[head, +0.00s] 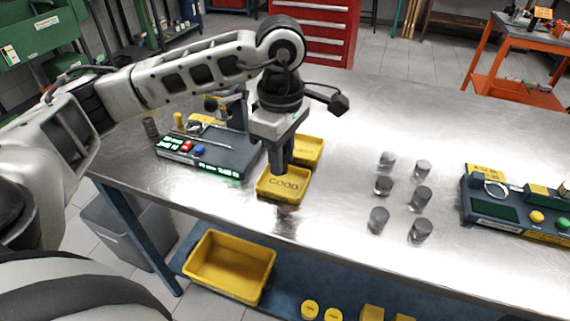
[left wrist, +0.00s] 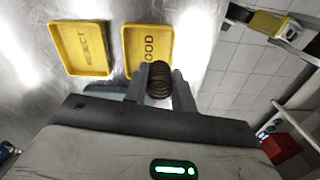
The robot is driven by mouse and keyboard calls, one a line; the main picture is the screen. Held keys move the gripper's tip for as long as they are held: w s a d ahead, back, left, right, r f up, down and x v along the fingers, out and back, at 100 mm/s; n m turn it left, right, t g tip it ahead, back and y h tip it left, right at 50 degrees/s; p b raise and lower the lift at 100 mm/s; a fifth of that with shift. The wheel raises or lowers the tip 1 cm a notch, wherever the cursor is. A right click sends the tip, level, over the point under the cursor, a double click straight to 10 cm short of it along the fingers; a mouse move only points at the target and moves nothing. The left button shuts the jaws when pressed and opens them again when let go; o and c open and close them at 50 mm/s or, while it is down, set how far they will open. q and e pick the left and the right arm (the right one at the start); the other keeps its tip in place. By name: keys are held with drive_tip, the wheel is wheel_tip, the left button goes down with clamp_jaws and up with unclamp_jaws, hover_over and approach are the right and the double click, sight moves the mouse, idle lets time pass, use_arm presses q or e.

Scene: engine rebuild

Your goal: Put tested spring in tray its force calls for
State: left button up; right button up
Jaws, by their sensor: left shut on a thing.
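My left gripper (head: 280,165) is over the yellow tray marked GOOD (head: 265,194) in the head view. In the left wrist view, my left gripper (left wrist: 160,88) is shut on a dark coil spring (left wrist: 159,78), which shows in front of the GOOD tray (left wrist: 132,62). I cannot tell whether the spring touches the tray floor. The second yellow tray, marked REJECT (left wrist: 80,68), lies beside it and shows no spring; in the head view this tray (head: 312,150) is behind the GOOD tray, partly hidden by my gripper. The spring tester (head: 215,158) with its lit display stands to the left. My right gripper is out of view.
Another spring (head: 150,127) stands at the table's left end. Several grey metal cylinders (head: 384,186) stand right of the trays. A second device (head: 515,208) with buttons is at the far right. A yellow bin (head: 229,262) is below the table edge. The table's far middle is clear.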

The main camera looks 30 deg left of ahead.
use_arm(q)
drive_tip(key=shift+w+a+f, duration=0.1)
drive_tip(key=shift+w+f, duration=0.4)
drive_tip(key=shift+f, duration=0.15)
drive_tip(key=f, duration=0.1)
drive_tip(key=f+p, duration=0.1)
drive_tip(key=f, duration=0.1)
drive_tip(key=shift+w+a, duration=0.15)
drive_tip(key=shift+w, duration=0.2)
drive_tip(key=shift+f, duration=0.5)
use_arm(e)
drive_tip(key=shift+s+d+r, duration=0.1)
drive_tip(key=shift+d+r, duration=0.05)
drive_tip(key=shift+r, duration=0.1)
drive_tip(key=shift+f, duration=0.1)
